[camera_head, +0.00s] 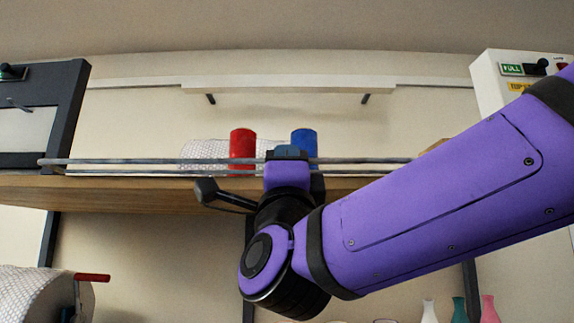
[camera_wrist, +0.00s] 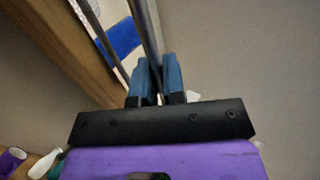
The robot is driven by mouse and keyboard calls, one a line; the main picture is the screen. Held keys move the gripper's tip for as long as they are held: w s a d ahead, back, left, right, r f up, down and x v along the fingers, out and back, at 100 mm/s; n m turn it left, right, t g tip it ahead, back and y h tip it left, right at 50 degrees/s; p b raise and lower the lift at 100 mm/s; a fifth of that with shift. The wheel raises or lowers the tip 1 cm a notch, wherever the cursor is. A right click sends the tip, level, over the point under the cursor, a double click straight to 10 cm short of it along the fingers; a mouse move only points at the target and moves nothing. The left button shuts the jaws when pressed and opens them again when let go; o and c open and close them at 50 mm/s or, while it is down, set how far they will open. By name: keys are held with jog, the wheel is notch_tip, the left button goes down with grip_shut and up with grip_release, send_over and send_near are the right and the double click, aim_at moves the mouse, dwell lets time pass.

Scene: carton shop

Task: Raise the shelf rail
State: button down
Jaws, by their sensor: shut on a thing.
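The shelf rail (camera_head: 130,161) is a thin grey bar pair running along the front edge of the wooden shelf (camera_head: 130,190), close above the board. My gripper (camera_head: 287,153) is at the rail near its middle, in front of the shelf. In the wrist view the blue fingertips (camera_wrist: 157,80) are closed around one grey bar of the rail (camera_wrist: 146,30). The other bar (camera_wrist: 98,32) runs beside it, nearer the wood. My wrist and arm hide part of the shelf and the rail's right part.
A red cylinder (camera_head: 243,148), a blue cylinder (camera_head: 304,142) and bubble wrap (camera_head: 205,153) are on the shelf behind the rail. A dark-framed panel (camera_head: 70,110) stands at left, a white control box (camera_head: 515,95) at right. A roll (camera_head: 35,295) and several vases (camera_head: 459,308) are below.

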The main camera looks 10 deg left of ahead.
jog(key=shift+w+a+r+g+h, duration=0.1)
jog(key=shift+w+r+g+h, duration=0.45)
jog(key=shift+g, duration=0.9)
jog(key=shift+w+a+r+g+h, duration=0.1)
jog(key=shift+r+g+h, duration=0.1)
jog(key=shift+r+g, duration=1)
jog(key=shift+w+r+g+h, duration=0.35)
jog(key=shift+g, duration=1.4)
